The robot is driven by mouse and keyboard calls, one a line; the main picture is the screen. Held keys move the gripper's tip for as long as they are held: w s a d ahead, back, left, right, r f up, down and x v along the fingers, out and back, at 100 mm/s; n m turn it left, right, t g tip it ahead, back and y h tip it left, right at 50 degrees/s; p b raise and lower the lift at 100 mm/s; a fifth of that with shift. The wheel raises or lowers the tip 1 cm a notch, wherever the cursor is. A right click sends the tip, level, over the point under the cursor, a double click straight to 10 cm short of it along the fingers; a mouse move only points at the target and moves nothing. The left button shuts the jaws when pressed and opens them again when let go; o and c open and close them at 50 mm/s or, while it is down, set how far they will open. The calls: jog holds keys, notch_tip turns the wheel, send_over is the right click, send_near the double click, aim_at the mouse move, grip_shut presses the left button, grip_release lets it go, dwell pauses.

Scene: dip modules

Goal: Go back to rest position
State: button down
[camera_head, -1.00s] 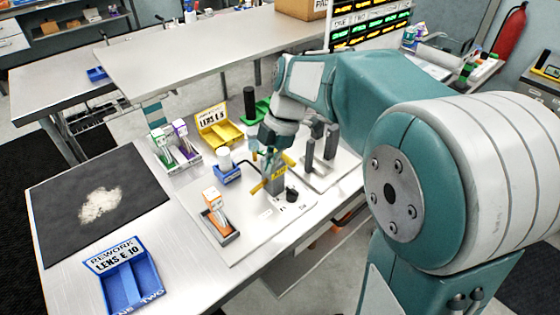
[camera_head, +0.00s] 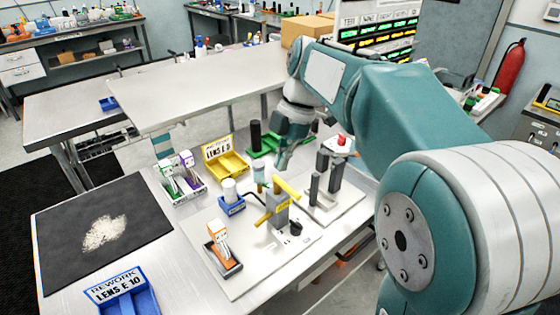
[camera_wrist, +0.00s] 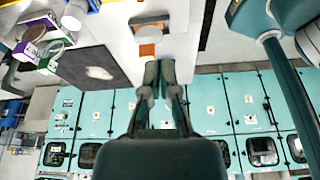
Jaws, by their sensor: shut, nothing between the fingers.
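My gripper (camera_head: 283,158) hangs from my raised arm, above and behind the fixture with yellow handles (camera_head: 277,205) on the white board. It is apart from that fixture, with nothing held. In the wrist view its two fingers (camera_wrist: 160,68) are close together and empty. My arm extends back to the right side of the head view. The fixture stands upright, with a black knob at its right foot. The wrist view does not clearly show the fixture.
A blue rework tray (camera_head: 145,303), a black mat (camera_head: 70,220) with pale grains, a yellow tray (camera_head: 232,166) and an orange-white box (camera_head: 218,238) share the table. Grey posts (camera_head: 317,188) and a red-topped item (camera_head: 343,143) stand near my gripper. Benches (camera_head: 205,75) are behind.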

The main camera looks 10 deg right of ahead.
jog(key=s+d+f+m+t+h, duration=0.1)
jog(key=s+f+m+t, duration=0.2)
jog(key=s+m, duration=0.6)
jog(key=s+d+f+m+t+h, duration=0.1)
jog(key=s+f+m+t+h, duration=0.1)
jog(key=s+m, duration=0.7)
jog(key=shift+s+d+f+m+t, duration=0.2)
jog(key=shift+d+f+m+t, duration=0.5)
jog(key=shift+m, duration=1.4)
jog(key=shift+a+r, duration=0.1)
jog(key=shift+a, duration=0.2)
